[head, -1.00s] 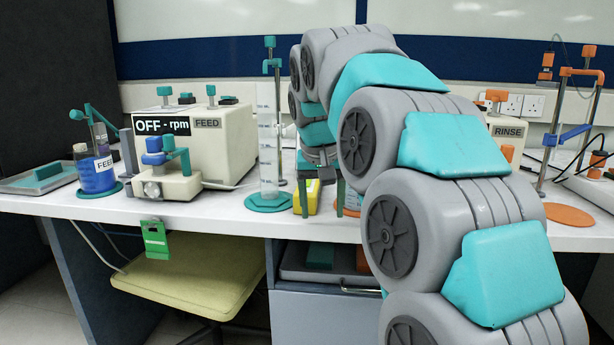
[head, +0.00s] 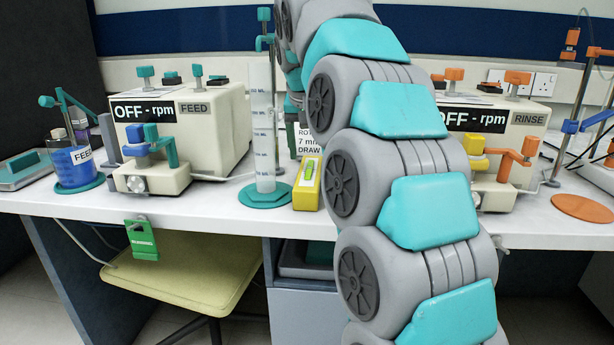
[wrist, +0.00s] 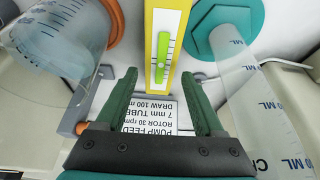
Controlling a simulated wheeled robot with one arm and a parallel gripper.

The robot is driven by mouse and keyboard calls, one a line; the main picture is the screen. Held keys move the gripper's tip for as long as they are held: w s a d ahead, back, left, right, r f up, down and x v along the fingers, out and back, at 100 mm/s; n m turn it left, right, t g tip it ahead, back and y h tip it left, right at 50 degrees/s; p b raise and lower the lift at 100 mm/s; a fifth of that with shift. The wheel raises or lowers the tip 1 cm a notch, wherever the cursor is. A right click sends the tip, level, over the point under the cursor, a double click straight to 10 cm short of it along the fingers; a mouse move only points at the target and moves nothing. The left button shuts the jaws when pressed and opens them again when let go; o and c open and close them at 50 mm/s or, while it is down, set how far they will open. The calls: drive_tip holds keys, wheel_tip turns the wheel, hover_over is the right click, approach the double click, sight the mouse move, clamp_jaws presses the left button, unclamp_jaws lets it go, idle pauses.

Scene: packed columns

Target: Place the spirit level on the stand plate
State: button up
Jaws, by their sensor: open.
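The spirit level (head: 307,184) is a yellow block with a green vial. It stands on the white bench, right of the tall measuring cylinder (head: 263,140). In the wrist view the level (wrist: 158,20) runs from the top edge to near the fingertips. My gripper (wrist: 160,76) is open with nothing held; its green fingers point toward the level's near end. In the head view my arm hides most of the gripper. A teal plate (head: 265,201) lies under the cylinder and an orange plate (head: 582,207) lies at right; I cannot tell which is the stand plate.
The feed pump (head: 205,132) stands left and the rinse pump (head: 522,140) right. The bench's front middle is mostly clear.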

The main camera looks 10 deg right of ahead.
sight(309, 172)
drive_tip(key=shift+s+x, duration=0.15)
drive_tip(key=shift+x, duration=0.9)
drive_tip(key=shift+s+x, duration=0.15)
drive_tip(key=shift+x, duration=0.85)
drive_tip(key=shift+a+x, duration=0.2)
drive_tip(key=shift+x, duration=1.5)
drive_tip(key=shift+s+f, duration=0.1)
drive_tip(key=shift+c, duration=0.2)
clamp_jaws()
